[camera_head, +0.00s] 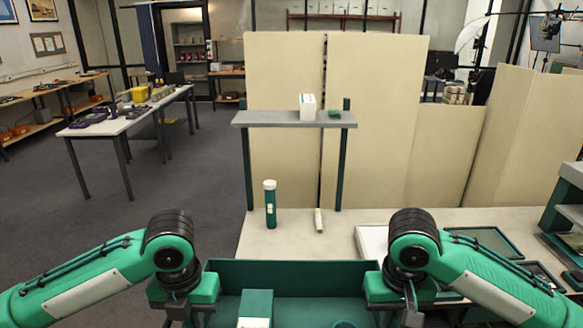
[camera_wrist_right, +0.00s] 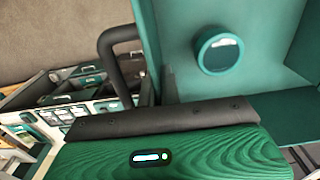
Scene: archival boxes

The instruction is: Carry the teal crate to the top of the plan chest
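The teal crate (camera_head: 290,270) is at the bottom centre of the head view, cut off by the lower edge. A teal box with a white label (camera_head: 255,308) and a round teal item (camera_head: 343,324) are inside; the round item also shows in the right wrist view (camera_wrist_right: 219,52). My left gripper (camera_head: 184,304) is at the crate's left side and my right gripper (camera_head: 386,304) at its right side. In the right wrist view a dark looped handle (camera_wrist_right: 122,38) runs beside the crate wall to my gripper's body. Both sets of fingertips are hidden. I cannot identify the plan chest.
A pale worktop (camera_head: 285,240) lies beyond the crate, with a green-and-white tube (camera_head: 270,205) and a small pale bottle (camera_head: 319,220). A raised grey shelf (camera_head: 270,118) holds a white box (camera_head: 308,107). Teal trays (camera_head: 485,240) and a dark green rack (camera_head: 565,215) stand right. Floor is open left.

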